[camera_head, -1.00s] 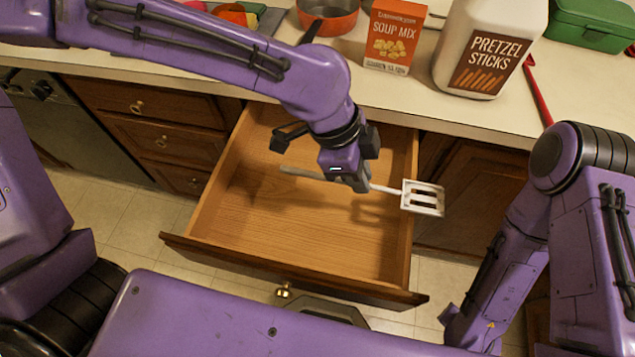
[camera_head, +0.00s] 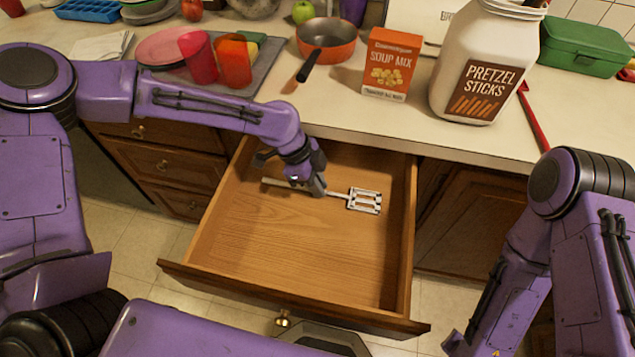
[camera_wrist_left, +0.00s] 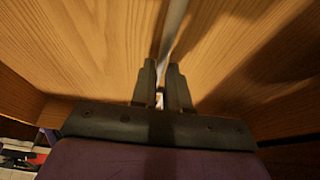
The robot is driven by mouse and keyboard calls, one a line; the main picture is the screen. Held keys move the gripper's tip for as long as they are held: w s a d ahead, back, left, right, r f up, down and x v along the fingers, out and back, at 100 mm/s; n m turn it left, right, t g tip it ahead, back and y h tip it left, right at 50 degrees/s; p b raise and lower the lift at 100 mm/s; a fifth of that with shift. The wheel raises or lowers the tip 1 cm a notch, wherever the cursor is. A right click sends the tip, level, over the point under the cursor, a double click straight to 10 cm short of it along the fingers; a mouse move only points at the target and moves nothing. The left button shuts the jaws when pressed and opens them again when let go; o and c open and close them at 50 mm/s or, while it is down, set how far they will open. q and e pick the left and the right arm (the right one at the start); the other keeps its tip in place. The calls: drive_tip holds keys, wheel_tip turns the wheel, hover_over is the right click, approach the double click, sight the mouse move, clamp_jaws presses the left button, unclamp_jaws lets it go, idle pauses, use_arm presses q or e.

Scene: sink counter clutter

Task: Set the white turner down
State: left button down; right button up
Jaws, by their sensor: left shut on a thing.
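The white turner (camera_head: 364,200) is inside the open wooden drawer (camera_head: 290,240), with its slotted head to the right and its handle (camera_head: 278,185) to the left. My left gripper (camera_head: 318,191) reaches down into the drawer and is shut on the turner's shaft. In the left wrist view the fingers (camera_wrist_left: 160,92) close around the thin shaft (camera_wrist_left: 172,30), above the wood grain of the drawer floor. I cannot tell whether the turner touches the floor. My right gripper is not in view; only my right arm shows at the right.
The front half of the drawer is empty. On the counter stand an orange pan (camera_head: 326,38), a soup mix box (camera_head: 390,65), a pretzel sticks jar (camera_head: 482,65), a green box (camera_head: 580,45), a red utensil (camera_head: 534,118), and red and orange cups (camera_head: 198,58) on a mat.

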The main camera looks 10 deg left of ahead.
use_arm(q)
drive_tip(key=shift+f, duration=0.15)
drive_tip(key=c, duration=1.1)
unclamp_jaws()
drive_tip(key=v, duration=1.2)
drive_tip(key=shift+p, duration=0.4)
